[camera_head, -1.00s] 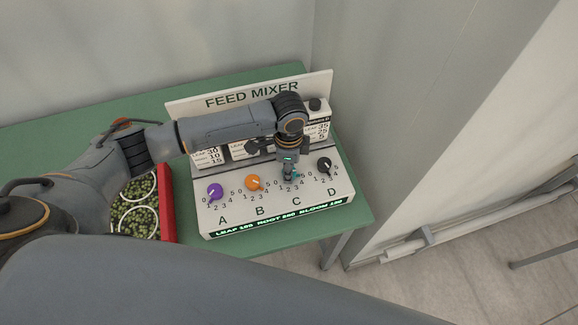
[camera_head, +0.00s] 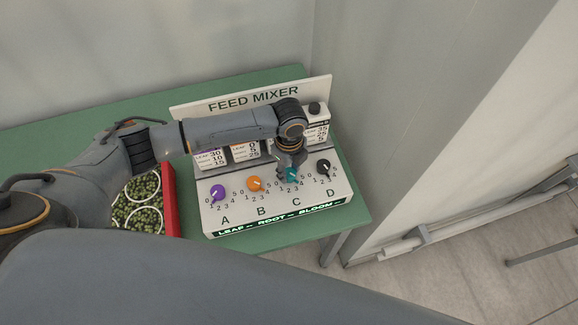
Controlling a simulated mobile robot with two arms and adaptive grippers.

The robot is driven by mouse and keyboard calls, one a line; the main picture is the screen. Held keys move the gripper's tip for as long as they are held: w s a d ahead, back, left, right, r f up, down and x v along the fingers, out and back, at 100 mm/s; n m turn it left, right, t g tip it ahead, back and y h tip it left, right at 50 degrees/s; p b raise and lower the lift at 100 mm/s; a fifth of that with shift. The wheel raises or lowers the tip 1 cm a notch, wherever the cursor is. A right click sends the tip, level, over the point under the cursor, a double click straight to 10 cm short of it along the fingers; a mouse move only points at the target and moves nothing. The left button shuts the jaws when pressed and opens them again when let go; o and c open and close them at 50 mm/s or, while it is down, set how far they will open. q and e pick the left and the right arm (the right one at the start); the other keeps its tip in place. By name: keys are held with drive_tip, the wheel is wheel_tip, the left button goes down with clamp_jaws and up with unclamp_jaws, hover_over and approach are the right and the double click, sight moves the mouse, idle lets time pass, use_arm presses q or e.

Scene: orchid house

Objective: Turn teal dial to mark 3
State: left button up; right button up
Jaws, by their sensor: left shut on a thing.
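The teal dial (camera_head: 292,175) is on the sloped front of the feed mixer (camera_head: 240,222), above the letter C. My left gripper (camera_head: 291,171) reaches down over it from behind and is shut on it. The gripper hides much of the dial, and I cannot read which mark its pointer is at. The numbers around it show only in part. My right gripper is not in view.
A purple dial (camera_head: 218,192) at A, an orange dial (camera_head: 255,184) at B and a black dial (camera_head: 323,167) at D stand on the same panel. A red crate (camera_head: 171,201) with round pots stands left on the green table (camera_head: 262,243).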

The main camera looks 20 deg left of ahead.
sight(289, 173)
use_arm(q)
drive_tip(key=m, duration=0.4)
drive_tip(key=shift+m, duration=0.3)
idle(0.3)
drive_tip(key=shift+s, duration=0.1)
drive_tip(key=o, duration=1.2)
drive_tip(key=shift+p, duration=0.3)
wheel_tip(289, 173, up, 12)
drive_tip(key=shift+f, duration=0.1)
